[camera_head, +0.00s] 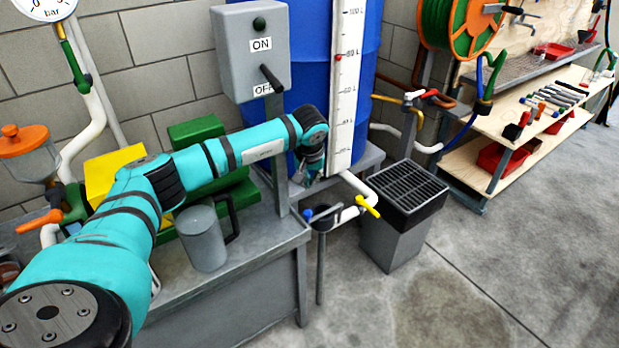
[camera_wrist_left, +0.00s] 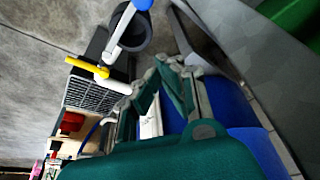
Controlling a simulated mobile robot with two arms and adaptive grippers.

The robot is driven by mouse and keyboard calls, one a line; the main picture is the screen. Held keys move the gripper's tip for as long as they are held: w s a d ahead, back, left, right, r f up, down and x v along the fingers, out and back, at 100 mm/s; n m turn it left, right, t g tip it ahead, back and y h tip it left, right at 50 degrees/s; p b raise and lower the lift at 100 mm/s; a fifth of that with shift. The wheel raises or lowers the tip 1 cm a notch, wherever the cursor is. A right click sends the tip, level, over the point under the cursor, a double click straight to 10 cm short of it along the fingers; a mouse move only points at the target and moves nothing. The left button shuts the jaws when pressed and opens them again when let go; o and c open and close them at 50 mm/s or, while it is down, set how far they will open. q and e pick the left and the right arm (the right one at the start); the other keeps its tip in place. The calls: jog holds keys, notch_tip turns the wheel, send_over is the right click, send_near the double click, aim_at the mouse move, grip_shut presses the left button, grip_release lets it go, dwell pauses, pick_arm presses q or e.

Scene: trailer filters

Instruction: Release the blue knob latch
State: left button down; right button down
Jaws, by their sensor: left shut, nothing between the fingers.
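My left gripper (camera_head: 306,178) is shut and empty, above the knob and beside the white level scale. In the left wrist view my left gripper's fingertips (camera_wrist_left: 167,65) meet below the knob in the picture, apart from it. My right gripper is not in view.
A yellow valve handle (camera_head: 367,206) is on the same pipe. A grated drain box (camera_head: 399,190) stands on the floor to the right. The ON/OFF switch box (camera_head: 252,55) and its post are left of the tank. A grey mug (camera_head: 204,240) stands on the bench. Floor at front right is clear.

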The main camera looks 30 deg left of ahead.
pick_arm(q)
jog(key=b+x, duration=0.1)
jog(key=x, duration=0.4)
jog(key=shift+s+d+f, duration=0.1)
jog(key=shift+s+f, duration=0.05)
jog(key=shift+f, duration=0.15)
jog(key=shift+s+d+r, duration=0.1)
jog(key=shift+s+d, duration=0.35)
jog(key=shift+s, duration=0.25)
jog(key=shift+s+d, duration=0.45)
jog(key=shift+s, duration=0.3)
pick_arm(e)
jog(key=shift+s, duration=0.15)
